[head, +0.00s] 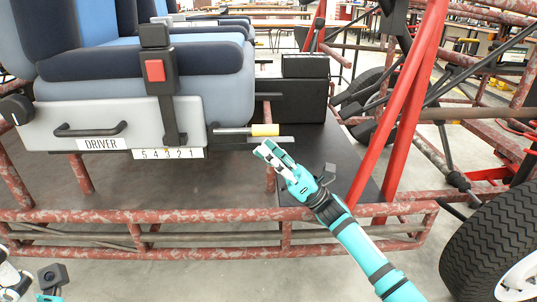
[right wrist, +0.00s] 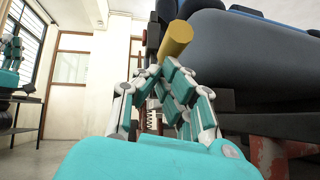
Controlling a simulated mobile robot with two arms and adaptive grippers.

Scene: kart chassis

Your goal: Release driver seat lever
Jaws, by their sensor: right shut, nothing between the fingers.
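The driver seat (head: 215,85) is blue and dark, with a grey base marked DRIVER. Its lever is a metal bar with a yellow grip (head: 265,130) sticking out to the right of the base; the grip also shows in the right wrist view (right wrist: 176,40), just beyond the fingertips. My right gripper (head: 266,151) is shut and empty, just below the yellow grip; I cannot tell whether it touches it. In the right wrist view its fingers (right wrist: 158,72) come together under the grip. Part of my left gripper (head: 12,280) shows at the bottom left corner, cut off by the frame.
A red buckle button (head: 154,70) and a black handle (head: 90,129) are on the seat. The rusty red frame tube (head: 215,214) runs along the front. Red bars (head: 402,100) stand right of my right arm, and a tyre (head: 490,235) is at lower right.

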